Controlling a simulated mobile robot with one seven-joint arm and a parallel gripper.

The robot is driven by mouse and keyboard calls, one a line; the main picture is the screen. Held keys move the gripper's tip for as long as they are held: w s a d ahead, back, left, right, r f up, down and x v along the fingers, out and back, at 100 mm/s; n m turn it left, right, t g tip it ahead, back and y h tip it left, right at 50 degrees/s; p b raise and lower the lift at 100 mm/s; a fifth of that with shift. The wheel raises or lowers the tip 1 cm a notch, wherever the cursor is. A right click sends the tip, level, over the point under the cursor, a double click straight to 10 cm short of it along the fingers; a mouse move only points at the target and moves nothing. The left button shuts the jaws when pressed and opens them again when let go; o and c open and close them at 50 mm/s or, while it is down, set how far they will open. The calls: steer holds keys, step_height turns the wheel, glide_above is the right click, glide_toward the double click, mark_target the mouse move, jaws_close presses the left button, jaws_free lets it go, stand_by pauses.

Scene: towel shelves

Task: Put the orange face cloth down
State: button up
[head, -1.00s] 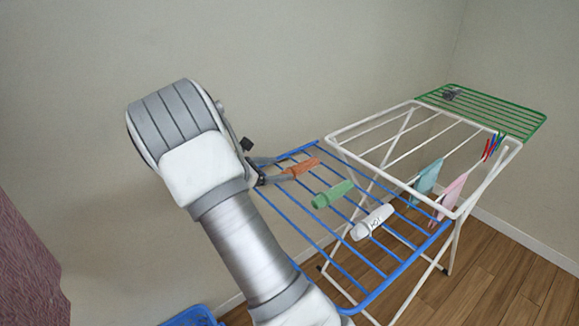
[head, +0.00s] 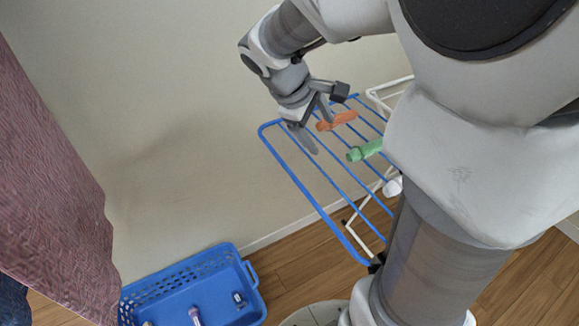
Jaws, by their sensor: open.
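The orange face cloth (head: 337,120) is a small roll lying across the bars of the blue rack wing (head: 322,213), near its far end. My gripper (head: 315,123) is open at the left end of the cloth, its two fingers apart. One finger reaches close to the cloth's left end. I cannot tell whether it touches the cloth or whether part of the cloth lies between the fingers.
A green rolled cloth (head: 365,150) lies nearer on the same bars, and a white roll (head: 393,187) shows partly behind my arm. A blue crate (head: 247,270) with small items stands on the floor, lower left. A reddish curtain (head: 50,170) hangs at left.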

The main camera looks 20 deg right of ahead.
steer(key=s+a+r+m+t+y, duration=0.2)
steer(key=s+a+m+y, duration=0.1)
steer(key=s+a, duration=0.2)
steer(key=s+a+r+m+t+y, duration=0.2)
steer(key=s+a+m, duration=0.2)
steer(key=s, duration=0.5)
steer(key=shift+s+a+r+y, duration=0.15)
steer(key=shift+a+r+y, duration=0.25)
steer(key=shift+a, duration=0.7)
